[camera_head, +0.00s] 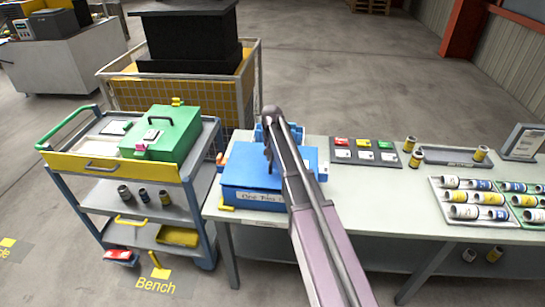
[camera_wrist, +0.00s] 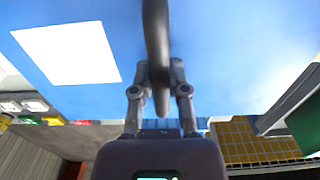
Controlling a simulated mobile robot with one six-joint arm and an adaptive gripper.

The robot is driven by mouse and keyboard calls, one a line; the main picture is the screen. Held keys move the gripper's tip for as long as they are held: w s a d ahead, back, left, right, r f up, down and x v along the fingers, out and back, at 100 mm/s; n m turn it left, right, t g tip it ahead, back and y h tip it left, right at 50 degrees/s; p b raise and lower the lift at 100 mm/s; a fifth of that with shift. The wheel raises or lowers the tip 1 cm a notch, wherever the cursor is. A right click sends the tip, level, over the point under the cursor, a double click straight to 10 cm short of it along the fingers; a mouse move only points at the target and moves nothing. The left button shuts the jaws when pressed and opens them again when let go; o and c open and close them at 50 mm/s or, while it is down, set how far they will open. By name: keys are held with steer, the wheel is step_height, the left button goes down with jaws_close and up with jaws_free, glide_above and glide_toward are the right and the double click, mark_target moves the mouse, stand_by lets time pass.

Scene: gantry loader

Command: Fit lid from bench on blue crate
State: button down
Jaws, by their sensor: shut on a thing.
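The blue crate (camera_head: 238,196) stands on the near left part of the grey bench, with a "One Tray" label on its front. A flat blue lid (camera_head: 241,164) lies over its top; whether it is fully seated or slightly above the rim I cannot tell. My gripper (camera_head: 269,152) is above the lid, partly hidden by my own arm. In the wrist view my gripper (camera_wrist: 160,82) is shut on the lid's dark handle (camera_wrist: 155,35). The blue lid (camera_wrist: 220,50) fills most of that view, with a white label on it.
A green lidded box (camera_head: 175,135) sits on the trolley (camera_head: 75,163) at left. A wire-mesh cage (camera_head: 250,75) stands behind. Several cans, a card panel (camera_head: 365,151) and can trays (camera_head: 475,198) occupy the bench's right side. Bare bench lies right of the crate.

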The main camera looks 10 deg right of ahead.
steer(key=shift+f+b, duration=0.8)
stand_by(0.6)
steer(key=c, duration=0.5)
jaws_free()
steer(key=shift+c, duration=0.2)
steer(key=shift+r, duration=0.1)
